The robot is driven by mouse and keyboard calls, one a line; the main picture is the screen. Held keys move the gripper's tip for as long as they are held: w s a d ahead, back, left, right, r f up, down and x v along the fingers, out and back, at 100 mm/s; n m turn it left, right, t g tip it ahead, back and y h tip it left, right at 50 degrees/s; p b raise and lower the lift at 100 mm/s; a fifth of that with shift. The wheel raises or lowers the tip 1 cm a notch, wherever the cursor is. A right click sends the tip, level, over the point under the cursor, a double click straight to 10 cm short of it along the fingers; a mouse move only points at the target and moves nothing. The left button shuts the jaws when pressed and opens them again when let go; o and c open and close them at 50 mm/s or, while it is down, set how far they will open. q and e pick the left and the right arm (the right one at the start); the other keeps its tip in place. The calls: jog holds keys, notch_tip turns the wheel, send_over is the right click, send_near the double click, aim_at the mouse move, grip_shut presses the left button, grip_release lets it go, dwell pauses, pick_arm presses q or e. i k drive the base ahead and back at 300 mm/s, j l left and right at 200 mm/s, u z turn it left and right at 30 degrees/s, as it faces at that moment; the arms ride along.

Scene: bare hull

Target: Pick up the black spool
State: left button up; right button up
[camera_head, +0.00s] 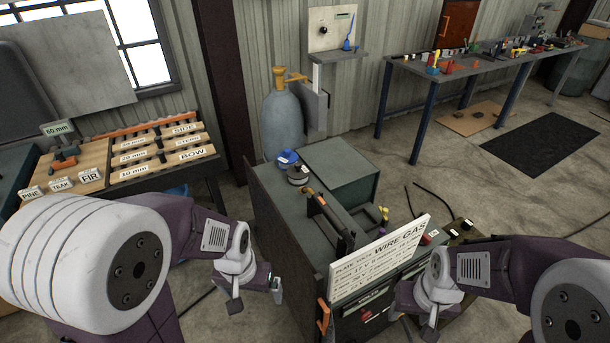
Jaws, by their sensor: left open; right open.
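My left gripper (256,298) is open and empty, lower in the picture than the spool and left of the cabinet. My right gripper (413,322) is open, at the cabinet's front right, below the white sign; its fingers are partly hard to make out.
A white "WIRE GAS" sign (380,258) stands at the cabinet's front edge. A dark handle-like part (328,222) rises beside the spool. A grey gas cylinder (283,125) stands behind. A wooden sorting board (85,165) is at left, a cluttered bench (480,65) at far right.

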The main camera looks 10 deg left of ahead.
aim_at(299, 174)
jog(key=i+j+z, duration=0.1)
jog(key=j+z, duration=0.3)
jog(key=j, duration=0.25)
jog(key=j+z, duration=0.35)
jog(key=j, duration=0.25)
jog(key=k+j+z, duration=0.1)
jog(key=j+z, duration=0.3)
jog(key=j, duration=0.25)
jog(key=k+j+z, duration=0.15)
jog(key=j+z, duration=0.25)
jog(key=j, duration=0.25)
jog(key=j+z, duration=0.35)
jog(key=j, duration=0.25)
jog(key=j+z, duration=0.3)
jog(key=j, duration=0.35)
jog(key=i, duration=0.45)
